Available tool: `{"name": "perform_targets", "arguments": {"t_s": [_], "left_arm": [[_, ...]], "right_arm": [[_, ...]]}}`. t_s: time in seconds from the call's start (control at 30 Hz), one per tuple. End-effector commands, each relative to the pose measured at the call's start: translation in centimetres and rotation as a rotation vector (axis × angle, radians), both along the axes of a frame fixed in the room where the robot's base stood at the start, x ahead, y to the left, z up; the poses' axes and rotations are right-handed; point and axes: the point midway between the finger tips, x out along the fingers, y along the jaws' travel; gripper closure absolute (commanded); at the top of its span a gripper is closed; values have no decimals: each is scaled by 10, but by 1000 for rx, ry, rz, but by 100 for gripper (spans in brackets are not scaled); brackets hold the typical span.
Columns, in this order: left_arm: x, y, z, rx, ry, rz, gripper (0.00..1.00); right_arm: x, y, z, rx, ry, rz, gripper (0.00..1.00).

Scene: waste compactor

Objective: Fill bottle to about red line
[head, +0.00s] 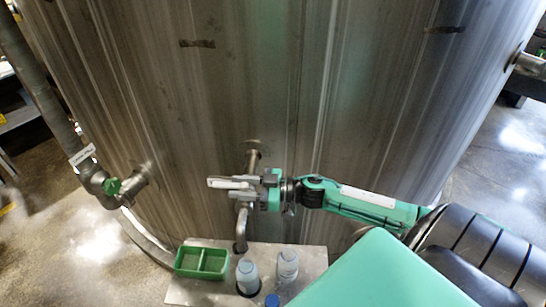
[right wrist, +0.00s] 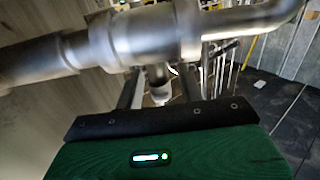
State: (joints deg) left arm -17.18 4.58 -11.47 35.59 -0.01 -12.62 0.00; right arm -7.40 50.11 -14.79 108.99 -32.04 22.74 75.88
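My right gripper (head: 222,183) is beside the metal spout pipe (head: 241,230) on the tank's front, pointing left. In the right wrist view its two fingers (right wrist: 160,90) are apart, with a small pale metal stub (right wrist: 160,86) of the pipe fitting showing between them; I cannot tell whether they touch it. A pale grey bottle (head: 247,275) stands upright just below the spout's end. A second similar bottle (head: 288,263) stands to its right. No red line can be made out on either bottle. My left gripper is not in view.
A large steel tank (head: 220,100) fills the back. A metal shelf (head: 310,257) holds the bottles and a green two-compartment tray (head: 201,262). A blue cap (head: 272,300) shows at the bottom edge.

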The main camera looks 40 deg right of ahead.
Motion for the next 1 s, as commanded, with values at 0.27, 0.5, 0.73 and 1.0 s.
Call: {"name": "perform_targets", "arguments": {"t_s": [0.27, 0.5, 0.73, 1.0], "left_arm": [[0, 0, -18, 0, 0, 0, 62], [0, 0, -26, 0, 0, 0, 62], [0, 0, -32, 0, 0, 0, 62], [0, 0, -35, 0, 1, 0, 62]], "right_arm": [[-28, -28, -4, -2, 3, -1, 62], [-47, -49, -3, -1, 3, -2, 62], [-64, -66, -2, 0, 3, -1, 62], [-74, -77, -1, 0, 1, -1, 62]]}}
